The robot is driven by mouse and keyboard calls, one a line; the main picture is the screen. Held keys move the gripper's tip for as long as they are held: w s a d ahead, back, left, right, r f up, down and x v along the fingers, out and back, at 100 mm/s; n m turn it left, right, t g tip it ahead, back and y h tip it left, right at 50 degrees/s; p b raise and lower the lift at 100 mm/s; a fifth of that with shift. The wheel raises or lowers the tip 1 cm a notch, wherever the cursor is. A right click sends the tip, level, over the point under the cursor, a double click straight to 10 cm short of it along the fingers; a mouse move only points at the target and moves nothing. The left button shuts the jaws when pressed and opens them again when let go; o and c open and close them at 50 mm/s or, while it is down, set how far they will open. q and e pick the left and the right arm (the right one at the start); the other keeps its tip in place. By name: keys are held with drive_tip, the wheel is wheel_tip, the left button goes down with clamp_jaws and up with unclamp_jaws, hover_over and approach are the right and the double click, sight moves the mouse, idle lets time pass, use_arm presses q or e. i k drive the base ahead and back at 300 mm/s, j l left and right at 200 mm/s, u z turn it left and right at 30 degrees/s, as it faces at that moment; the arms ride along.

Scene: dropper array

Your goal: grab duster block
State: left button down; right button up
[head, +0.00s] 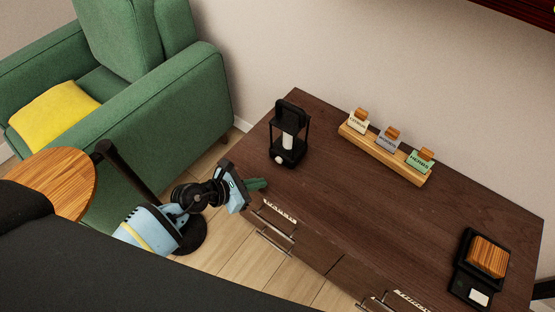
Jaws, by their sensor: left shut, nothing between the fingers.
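A wooden-topped block (488,257), which looks like the duster block, sits in a black tray (459,283) at the right end of the dark wooden cabinet. A small white piece (478,297) lies in the front of the same tray. My left gripper (262,184) is at the left edge of the cabinet, far from the block. Its green fingertips are shut and empty. My right gripper is not in view.
The cabinet top (380,220) is clear in the middle. A black lantern (288,135) stands at its left. A wooden rack (382,155) with three labelled pieces stands at the back. A green armchair (180,90) and round wooden table (60,180) are at the left.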

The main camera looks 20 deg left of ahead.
sight(483, 255)
drive_tip(key=z, duration=1.4)
